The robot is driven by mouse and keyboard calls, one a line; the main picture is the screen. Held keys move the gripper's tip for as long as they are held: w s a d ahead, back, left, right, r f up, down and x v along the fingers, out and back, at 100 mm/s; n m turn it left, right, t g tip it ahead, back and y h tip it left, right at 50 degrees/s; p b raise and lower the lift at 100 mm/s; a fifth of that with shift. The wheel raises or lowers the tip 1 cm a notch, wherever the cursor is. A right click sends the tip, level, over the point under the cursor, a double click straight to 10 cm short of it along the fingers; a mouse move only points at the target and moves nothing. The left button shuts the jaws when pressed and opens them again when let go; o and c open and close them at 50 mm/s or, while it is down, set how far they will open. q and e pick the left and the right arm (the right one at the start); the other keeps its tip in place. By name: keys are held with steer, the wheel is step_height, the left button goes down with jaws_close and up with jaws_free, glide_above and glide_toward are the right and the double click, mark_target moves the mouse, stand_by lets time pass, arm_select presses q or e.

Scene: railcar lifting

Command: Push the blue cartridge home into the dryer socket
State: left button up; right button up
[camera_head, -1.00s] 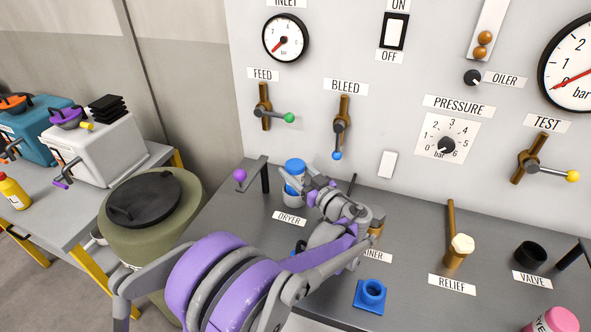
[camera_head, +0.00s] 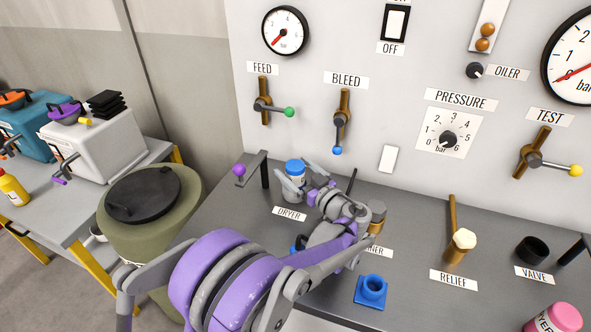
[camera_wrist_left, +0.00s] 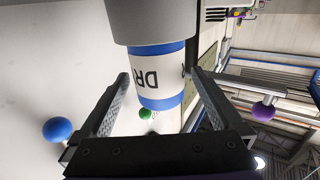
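The blue cartridge (camera_head: 295,167) stands upright behind the DRYER label, with its blue cap on top and a white part below. In the left wrist view, which appears upside down, the cartridge (camera_wrist_left: 157,72) shows white with blue bands and black lettering. One end meets the grey dryer socket (camera_wrist_left: 150,20); how deep it sits I cannot tell. My left gripper (camera_head: 293,178) is open, one finger on each side of the cartridge. The left wrist view shows a gap beside each finger. In the head view the gripper hides most of the socket. My right gripper is not in view.
A purple-knobbed lever (camera_head: 240,170) stands left of the cartridge. The BLEED valve handle (camera_head: 338,135) hangs on the panel behind. A blue fitting (camera_head: 371,291) and the brass RELIEF post (camera_head: 459,245) stand to the right on the grey bench.

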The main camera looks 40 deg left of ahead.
arm_select(q)
step_height(320, 180, up, 10)
steer(key=shift+p, duration=0.6)
stand_by(0.4)
